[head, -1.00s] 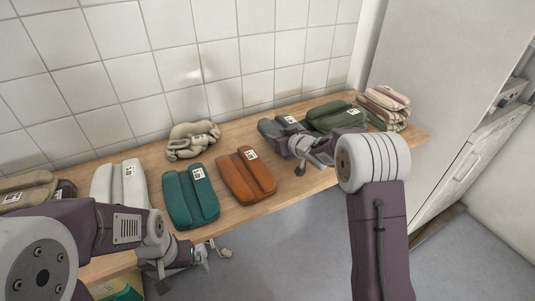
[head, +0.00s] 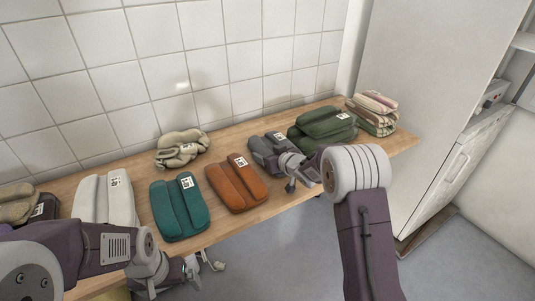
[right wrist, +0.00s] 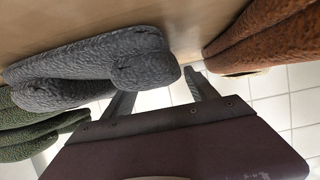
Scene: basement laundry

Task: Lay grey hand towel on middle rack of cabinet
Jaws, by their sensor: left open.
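The grey hand towel (head: 266,152), folded with a white tag, lies on the wooden counter between the orange and dark green towels. My right gripper (head: 288,184) is at its front end, partly hidden by my own arm. In the right wrist view the grey towel (right wrist: 95,68) is close in front of my right gripper (right wrist: 160,92). Its two fingers are spread apart, with the towel's rounded end near them; I cannot tell whether they touch it. My left gripper (head: 190,272) is open and low in front of the counter, below the teal towel. The cabinet's middle rack cannot be made out.
On the counter (head: 222,222) lie an orange towel (head: 237,184), teal towel (head: 179,208), white towel (head: 104,200), dark green towel (head: 322,124), a beige bundle (head: 181,149) and a striped stack (head: 374,112). A tall pale panel (head: 440,80) stands at right. Grey floor is clear in front.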

